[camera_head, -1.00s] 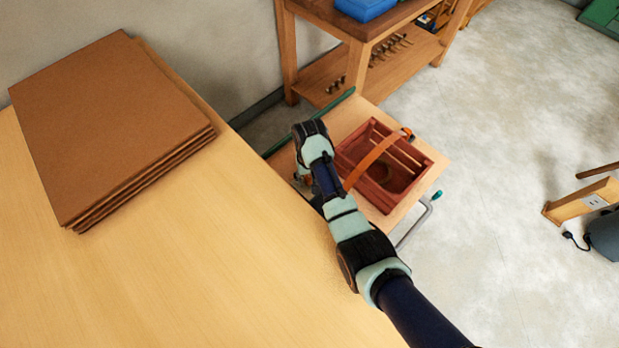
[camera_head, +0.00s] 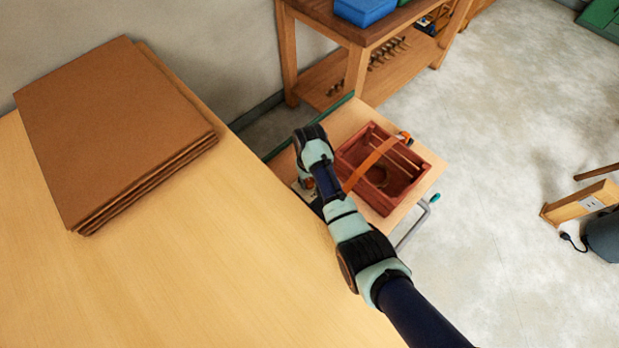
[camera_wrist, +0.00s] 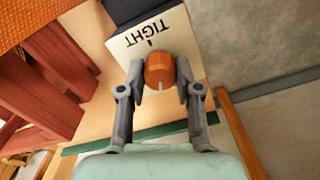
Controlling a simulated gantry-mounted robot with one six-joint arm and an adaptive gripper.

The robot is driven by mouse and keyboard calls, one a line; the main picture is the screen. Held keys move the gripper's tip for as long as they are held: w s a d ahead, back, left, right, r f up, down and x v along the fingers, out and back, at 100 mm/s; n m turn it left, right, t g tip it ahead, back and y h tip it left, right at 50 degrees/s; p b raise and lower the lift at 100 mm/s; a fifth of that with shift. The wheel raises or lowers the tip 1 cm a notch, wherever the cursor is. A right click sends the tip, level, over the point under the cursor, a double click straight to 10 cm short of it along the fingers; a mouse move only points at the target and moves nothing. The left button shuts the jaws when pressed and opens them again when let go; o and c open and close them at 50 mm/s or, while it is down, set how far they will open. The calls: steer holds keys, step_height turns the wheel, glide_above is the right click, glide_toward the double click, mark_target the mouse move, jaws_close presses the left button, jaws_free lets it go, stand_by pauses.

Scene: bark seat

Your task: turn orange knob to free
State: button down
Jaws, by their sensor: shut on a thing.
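The orange knob (camera_wrist: 159,70) sits on a pale panel (camera_wrist: 178,35) in the wrist view. The word TIGHT and a short dark mark are printed on the panel beside the knob. A light pointer line on the knob faces my palm, away from the printed word. My gripper (camera_wrist: 160,84) is shut on the knob, one finger on each side. No word FREE is visible.
A red-brown slatted crate (camera_head: 385,168) with an orange strap stands right of my wrist. Stacked brown boards (camera_head: 115,130) lie on the large pale table (camera_head: 200,260) at the left. A workbench (camera_head: 355,60) stands behind. The floor on the right has free room.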

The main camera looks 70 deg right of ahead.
steer(key=shift+r+n+p, duration=0.1)
steer(key=shift+n+p, duration=1.3)
steer(key=shift+n, duration=0.8)
steer(key=c, duration=0.8)
jaws_free()
step_height(320, 180, up, 12)
steer(key=shift+f, duration=0.1)
